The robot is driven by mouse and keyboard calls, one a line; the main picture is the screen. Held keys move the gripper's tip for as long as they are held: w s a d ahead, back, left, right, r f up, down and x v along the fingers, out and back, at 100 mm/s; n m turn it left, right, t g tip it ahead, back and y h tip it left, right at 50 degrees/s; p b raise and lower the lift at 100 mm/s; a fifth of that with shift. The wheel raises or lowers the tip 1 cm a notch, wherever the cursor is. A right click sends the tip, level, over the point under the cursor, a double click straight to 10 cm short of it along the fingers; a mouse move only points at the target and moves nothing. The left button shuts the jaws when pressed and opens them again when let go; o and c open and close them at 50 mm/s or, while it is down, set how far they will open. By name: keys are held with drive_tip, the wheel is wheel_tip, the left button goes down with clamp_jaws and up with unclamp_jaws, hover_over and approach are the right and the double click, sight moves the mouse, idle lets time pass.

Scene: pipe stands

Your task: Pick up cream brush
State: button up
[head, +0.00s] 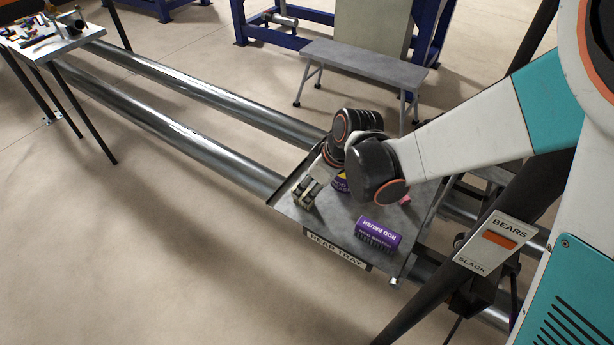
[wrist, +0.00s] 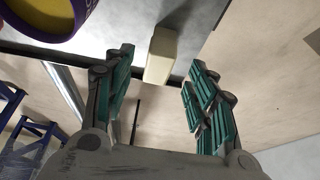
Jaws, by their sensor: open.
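The cream brush shows in the wrist view as a plain cream block (wrist: 163,43), at the top centre, by the edge of the grey tray. My gripper (wrist: 160,66) is open, with one teal-padded finger on each side of the block's line. The fingers do not close on it. In the head view my arm reaches down over the left part of the tray (head: 335,226). Pale and dark shapes crowd together there, and I cannot cleanly part brush from fingers. Whether the brush touches a finger is unclear.
A purple can with a yellow top (wrist: 40,14) stands close to the left finger. A purple rod brush (head: 379,232) lies near the tray's front, and a small pink item (head: 405,200) lies behind it. Long steel pipes (head: 180,142) run left of the tray. A grey bench (head: 365,62) stands behind.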

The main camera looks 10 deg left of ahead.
sight(303, 197)
drive_tip(key=shift+b+x, duration=1.25)
drive_tip(key=shift+x, duration=1.7)
drive_tip(key=shift+w+a+r, duration=0.15)
drive_tip(key=shift+a+r, duration=0.05)
drive_tip(key=c, duration=1.2)
